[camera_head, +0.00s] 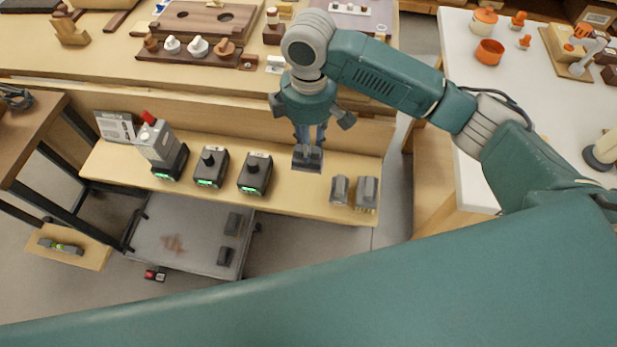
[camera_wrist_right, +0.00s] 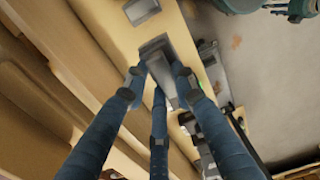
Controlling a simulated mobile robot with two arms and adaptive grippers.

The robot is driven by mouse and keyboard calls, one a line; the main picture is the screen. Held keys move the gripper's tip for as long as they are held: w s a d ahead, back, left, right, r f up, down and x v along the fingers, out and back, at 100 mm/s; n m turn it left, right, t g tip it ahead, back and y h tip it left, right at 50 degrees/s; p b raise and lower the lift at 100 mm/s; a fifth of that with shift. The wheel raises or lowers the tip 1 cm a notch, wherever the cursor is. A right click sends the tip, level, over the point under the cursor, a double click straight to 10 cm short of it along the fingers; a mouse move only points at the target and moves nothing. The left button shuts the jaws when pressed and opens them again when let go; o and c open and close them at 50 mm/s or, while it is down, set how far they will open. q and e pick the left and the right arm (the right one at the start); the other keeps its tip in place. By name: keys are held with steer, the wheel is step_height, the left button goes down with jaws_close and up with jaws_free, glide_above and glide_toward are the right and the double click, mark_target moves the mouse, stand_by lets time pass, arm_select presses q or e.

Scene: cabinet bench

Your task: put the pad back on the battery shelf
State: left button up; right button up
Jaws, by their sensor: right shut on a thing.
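My right gripper (camera_head: 308,140) is shut on a grey pad (camera_head: 307,161), a small block held at its fingertips. The pad is over the back part of the pale wooden battery shelf (camera_head: 290,205); I cannot tell whether it touches the shelf. In the right wrist view, the fingers of the right gripper (camera_wrist_right: 160,80) close around the grey pad (camera_wrist_right: 157,48). Two similar grey blocks (camera_head: 340,190) (camera_head: 367,192) stand on the shelf to the right of the pad. My left gripper is not in view.
Black chargers (camera_head: 254,175) with green lights and a grey device with a red top (camera_head: 155,142) stand left on the shelf. A grey trolley (camera_head: 185,240) with dark blocks is below. The workbench (camera_head: 110,70) rises behind.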

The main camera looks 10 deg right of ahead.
step_height(320, 180, down, 14)
steer(key=shift+r, duration=0.15)
stand_by(0.4)
steer(key=o, duration=1.1)
steer(key=shift+o, duration=0.2)
step_height(320, 180, up, 12)
steer(key=shift+r, duration=0.1)
